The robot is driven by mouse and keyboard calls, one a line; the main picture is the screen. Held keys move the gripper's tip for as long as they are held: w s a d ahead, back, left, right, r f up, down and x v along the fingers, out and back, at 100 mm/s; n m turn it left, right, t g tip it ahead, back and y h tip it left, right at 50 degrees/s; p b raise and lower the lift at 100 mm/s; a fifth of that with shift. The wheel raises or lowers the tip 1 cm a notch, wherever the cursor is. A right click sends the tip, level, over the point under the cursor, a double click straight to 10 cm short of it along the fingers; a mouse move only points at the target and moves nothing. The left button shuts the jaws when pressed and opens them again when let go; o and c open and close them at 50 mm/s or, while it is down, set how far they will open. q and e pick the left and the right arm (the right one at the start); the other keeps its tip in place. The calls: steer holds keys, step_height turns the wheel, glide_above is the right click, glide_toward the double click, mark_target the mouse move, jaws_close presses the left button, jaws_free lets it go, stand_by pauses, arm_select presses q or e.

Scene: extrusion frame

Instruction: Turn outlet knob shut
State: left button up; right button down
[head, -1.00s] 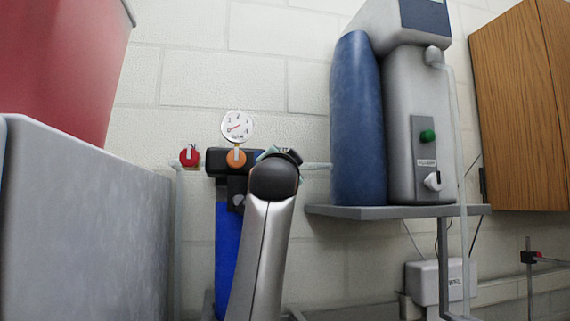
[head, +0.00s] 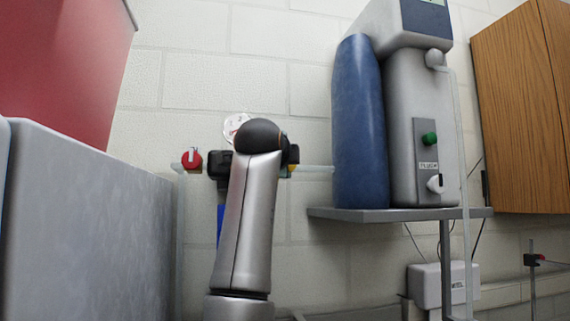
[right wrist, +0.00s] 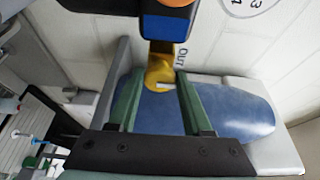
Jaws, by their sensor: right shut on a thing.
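The yellow outlet knob (right wrist: 160,70), beside the lettering "Out", sits between the two green fingers of my right gripper (right wrist: 159,76) in the right wrist view. The gripper is shut on this knob, one finger on each side. A small white mark shows on the knob. In the head view a sliver of the yellow knob (head: 292,170) shows right of my arm, and my arm hides most of the gripper. The dark regulator body (head: 219,164) is partly hidden behind the arm. My left gripper is not in view.
A red knob (head: 191,159) is left of the regulator, and a white gauge (head: 232,124) is partly covered by my arm. A blue cylinder (head: 358,120) and grey purifier (head: 407,150) stand on a shelf (head: 390,214) at right. A grey box (head: 90,220) fills the left.

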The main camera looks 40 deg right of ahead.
stand_by(0.3)
steer(key=shift+c, duration=1.8)
jaws_free()
steer(key=b+v, duration=0.3)
steer(key=v, duration=0.9)
steer(key=shift+s+a, duration=0.2)
